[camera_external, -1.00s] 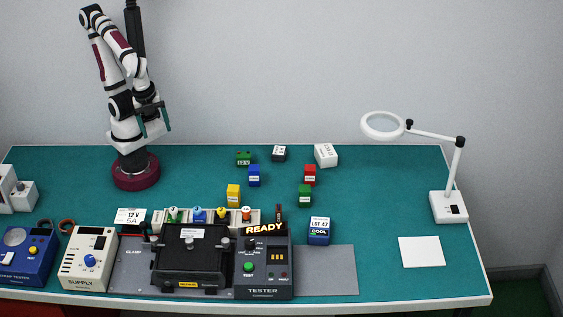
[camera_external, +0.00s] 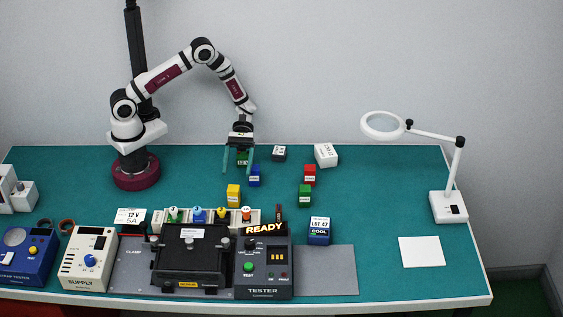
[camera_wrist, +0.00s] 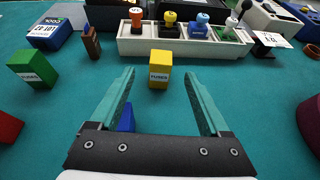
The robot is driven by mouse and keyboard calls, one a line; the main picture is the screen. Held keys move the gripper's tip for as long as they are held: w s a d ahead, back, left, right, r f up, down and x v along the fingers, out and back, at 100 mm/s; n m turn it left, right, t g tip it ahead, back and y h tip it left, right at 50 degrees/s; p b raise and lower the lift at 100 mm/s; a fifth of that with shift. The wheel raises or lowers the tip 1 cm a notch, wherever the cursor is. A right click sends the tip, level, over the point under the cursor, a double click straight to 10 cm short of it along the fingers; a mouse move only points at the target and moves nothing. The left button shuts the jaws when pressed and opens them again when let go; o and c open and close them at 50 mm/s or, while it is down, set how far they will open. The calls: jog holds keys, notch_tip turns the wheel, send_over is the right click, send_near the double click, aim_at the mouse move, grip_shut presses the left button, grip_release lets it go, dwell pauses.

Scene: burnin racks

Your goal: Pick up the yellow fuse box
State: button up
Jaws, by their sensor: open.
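The yellow fuse box (camera_external: 233,195) stands upright on the green mat, just behind the white rack of coloured plugs. It also shows in the wrist view (camera_wrist: 160,69), beyond the fingertips and between their lines, with a white label on its near face. My gripper (camera_external: 237,170) is open and empty, fingers pointing down, above and behind the yellow box. In the wrist view its two green fingers (camera_wrist: 160,72) are spread wide. A blue box (camera_external: 254,175) lies close beside the fingers; in the wrist view a blue piece (camera_wrist: 127,118) shows partly hidden by the left finger.
A red box (camera_external: 310,174) and another green box (camera_external: 305,195) stand to the right. The plug rack (camera_wrist: 140,44), black clamp (camera_external: 188,262) and tester (camera_external: 264,273) stand in front.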

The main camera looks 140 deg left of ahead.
aim_at(232, 194)
jog(key=x, duration=1.1)
jog(key=shift+d+r, duration=0.1)
jog(key=shift+r, duration=0.1)
grip_shut()
